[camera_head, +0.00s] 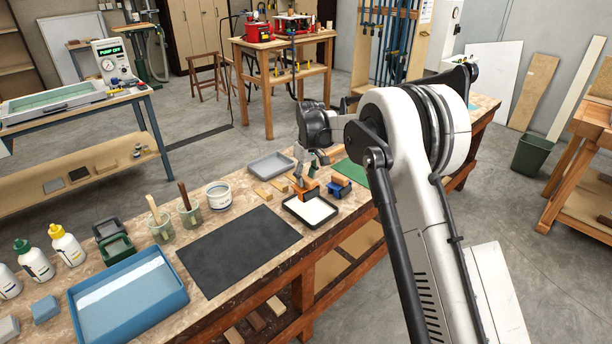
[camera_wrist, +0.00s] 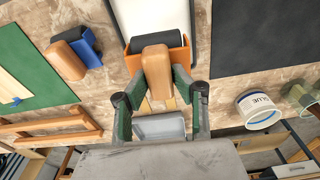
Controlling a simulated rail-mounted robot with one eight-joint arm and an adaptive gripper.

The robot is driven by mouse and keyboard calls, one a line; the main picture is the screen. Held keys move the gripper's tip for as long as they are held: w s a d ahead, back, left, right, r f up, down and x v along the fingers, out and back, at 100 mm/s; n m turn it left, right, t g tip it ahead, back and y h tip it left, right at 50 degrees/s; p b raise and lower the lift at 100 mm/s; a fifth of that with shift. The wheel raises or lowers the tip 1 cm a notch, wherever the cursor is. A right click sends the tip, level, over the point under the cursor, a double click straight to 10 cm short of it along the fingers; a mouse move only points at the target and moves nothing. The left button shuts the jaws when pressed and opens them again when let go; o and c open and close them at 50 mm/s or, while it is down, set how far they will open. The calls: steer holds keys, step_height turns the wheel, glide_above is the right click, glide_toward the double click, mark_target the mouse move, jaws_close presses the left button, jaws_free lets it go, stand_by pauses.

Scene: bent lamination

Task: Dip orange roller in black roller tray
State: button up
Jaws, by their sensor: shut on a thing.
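The orange roller (camera_head: 306,191) has an orange frame, a wooden-coloured handle and a dark cylinder. In the wrist view the orange roller (camera_wrist: 157,68) is upside up under my gripper (camera_wrist: 158,82), with the handle between the two fingers. My gripper (camera_head: 308,178) is shut on this handle in the head view. The black roller tray (camera_head: 313,227) holds a white liquid. The roller is at the tray's far left edge; in the wrist view its cylinder lies by the white area at the top. I cannot tell whether the cylinder touches the liquid.
A blue roller (camera_head: 341,188) with an orange handle lies just right of the tray. A grey tray (camera_head: 270,165) and wood strips are behind. A black mat (camera_head: 240,250), a glue tub (camera_head: 218,195) and a blue tray (camera_head: 130,300) stand left. A green mat (camera_head: 352,174) lies behind right.

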steer(key=shift+f+b, duration=1.15)
steer(key=shift+f, duration=1.3)
steer(key=shift+r, duration=0.1)
steer(key=shift+r+p, duration=0.8)
steer(key=shift+r, duration=2.25)
